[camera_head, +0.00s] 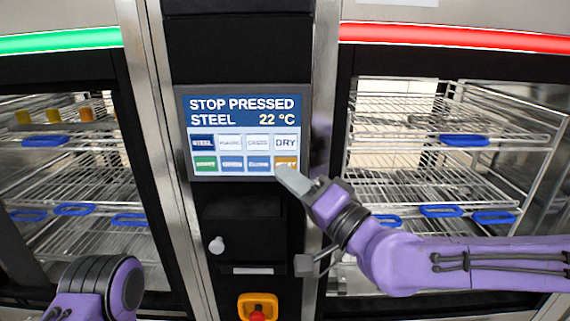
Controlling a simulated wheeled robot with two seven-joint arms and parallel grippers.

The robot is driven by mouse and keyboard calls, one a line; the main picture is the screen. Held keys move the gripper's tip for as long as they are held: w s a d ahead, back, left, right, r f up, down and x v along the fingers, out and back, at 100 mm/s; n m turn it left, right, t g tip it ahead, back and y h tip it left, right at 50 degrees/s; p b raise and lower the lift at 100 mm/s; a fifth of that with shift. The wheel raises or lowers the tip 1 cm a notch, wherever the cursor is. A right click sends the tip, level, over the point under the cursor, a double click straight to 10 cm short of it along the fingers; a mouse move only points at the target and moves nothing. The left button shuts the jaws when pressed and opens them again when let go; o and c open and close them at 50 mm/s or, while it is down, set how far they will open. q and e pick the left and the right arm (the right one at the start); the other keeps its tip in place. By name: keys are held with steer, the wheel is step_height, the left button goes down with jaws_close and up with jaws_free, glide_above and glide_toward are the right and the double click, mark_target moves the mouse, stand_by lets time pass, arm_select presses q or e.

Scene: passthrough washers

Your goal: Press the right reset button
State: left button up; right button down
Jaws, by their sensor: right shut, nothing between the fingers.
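A control screen (245,130) on the black column between the washers reads "STOP PRESSED", "STEEL" and "22 °C". Its lower right key is an orange button (286,162), whose label is hard to read and looks like the reset button. My right gripper (288,179) is shut and empty. Its tip is at the lower edge of the orange button and overlaps it slightly; I cannot tell whether it touches the screen. My left arm shows as a purple link at the lower left; its gripper is not in view.
A yellow housing with a red stop button (257,313) sits low on the column. A knob (216,245) is above it. Washers with wire racks stand on both sides, a green light bar (60,40) at left, a red one (455,38) at right. Blue-handled racks (441,211) are inside.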

steer(key=shift+w, duration=0.1)
steer(key=shift+w, duration=0.35)
steer(key=shift+w+b, duration=0.3)
steer(key=shift+w, duration=0.05)
stand_by(0.7)
steer(key=shift+s, duration=0.8)
steer(key=shift+s, duration=0.1)
steer(key=shift+s, duration=2.4)
